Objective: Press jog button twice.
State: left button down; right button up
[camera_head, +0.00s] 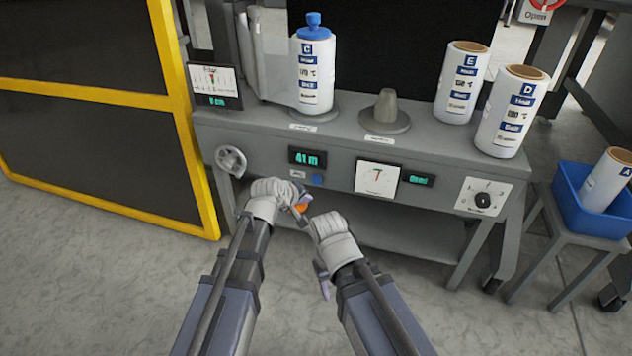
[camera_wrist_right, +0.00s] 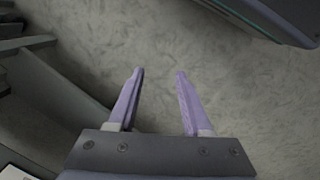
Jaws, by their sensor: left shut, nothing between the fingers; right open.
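A small blue button (camera_head: 317,180) sits on the machine's front panel under the green "41 m" display (camera_head: 307,158). A small label (camera_head: 298,174) is beside it, too small to read; I cannot confirm that this is the jog button. My left gripper (camera_head: 303,202) is shut and empty, just below and left of the blue button. I cannot tell whether it touches the panel. A small orange patch (camera_head: 300,208) shows at its fingers, partly hidden. My right gripper (camera_head: 322,280) hangs lower, and the right wrist view shows its purple fingers (camera_wrist_right: 158,78) apart with only floor between them.
A hand wheel (camera_head: 231,160) is left of the display. A dial gauge (camera_head: 377,179) and a rotary knob (camera_head: 483,199) are to the right. White rolls C (camera_head: 316,75), E (camera_head: 461,83) and D (camera_head: 511,110) stand on top. A blue bin (camera_head: 570,205) holds another roll.

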grip_shut()
dwell(0.3)
dwell(1.4)
